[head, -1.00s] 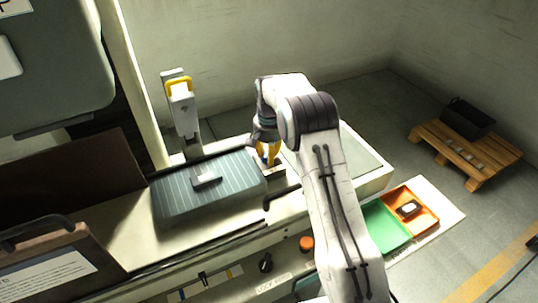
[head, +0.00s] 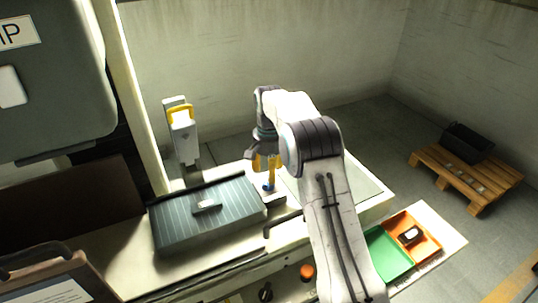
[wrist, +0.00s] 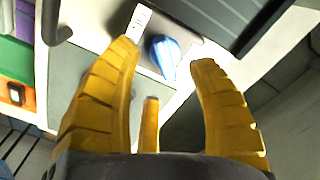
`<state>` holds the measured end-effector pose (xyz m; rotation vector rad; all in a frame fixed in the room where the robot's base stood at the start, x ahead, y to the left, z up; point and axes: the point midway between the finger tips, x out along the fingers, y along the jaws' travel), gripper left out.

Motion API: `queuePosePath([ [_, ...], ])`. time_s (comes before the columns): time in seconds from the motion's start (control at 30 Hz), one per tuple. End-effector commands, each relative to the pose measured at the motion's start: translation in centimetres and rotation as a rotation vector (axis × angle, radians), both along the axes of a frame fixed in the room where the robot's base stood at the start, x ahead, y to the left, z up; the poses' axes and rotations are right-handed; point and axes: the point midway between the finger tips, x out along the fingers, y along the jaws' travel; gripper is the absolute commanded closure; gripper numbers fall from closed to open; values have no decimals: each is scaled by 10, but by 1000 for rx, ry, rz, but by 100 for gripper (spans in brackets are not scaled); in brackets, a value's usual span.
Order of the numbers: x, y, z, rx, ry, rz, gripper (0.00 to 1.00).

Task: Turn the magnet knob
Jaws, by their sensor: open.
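In the head view a bit of blue (head: 268,188) shows low by the fingers, at the right end of the dark ribbed plate (head: 170,232). My gripper (head: 265,172) is over it, pointing down. In the wrist view my gripper (wrist: 166,58) is open, its yellow fingers spread with the knob between and beyond the tips. The fingers hold nothing, and I see no contact with the knob.
The ribbed plate has a small raised bar (head: 207,206). A grey post with a yellow handle (head: 180,112) stands behind. A black knob (head: 265,292) and an orange button (head: 307,272) are on the bench front. Green (head: 388,254) and orange (head: 428,248) trays lie right.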

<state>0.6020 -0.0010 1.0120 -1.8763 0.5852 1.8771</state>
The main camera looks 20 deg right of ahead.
Motion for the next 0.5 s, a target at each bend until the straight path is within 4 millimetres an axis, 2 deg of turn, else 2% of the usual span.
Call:
queuePosePath([
  [0.03, 1, 0, 11, 0, -5, 0, 47],
  [0.2, 1, 0, 38, 0, -4, 0, 47],
  [0.5, 0, 0, 64, 1, 1, 0, 47],
])
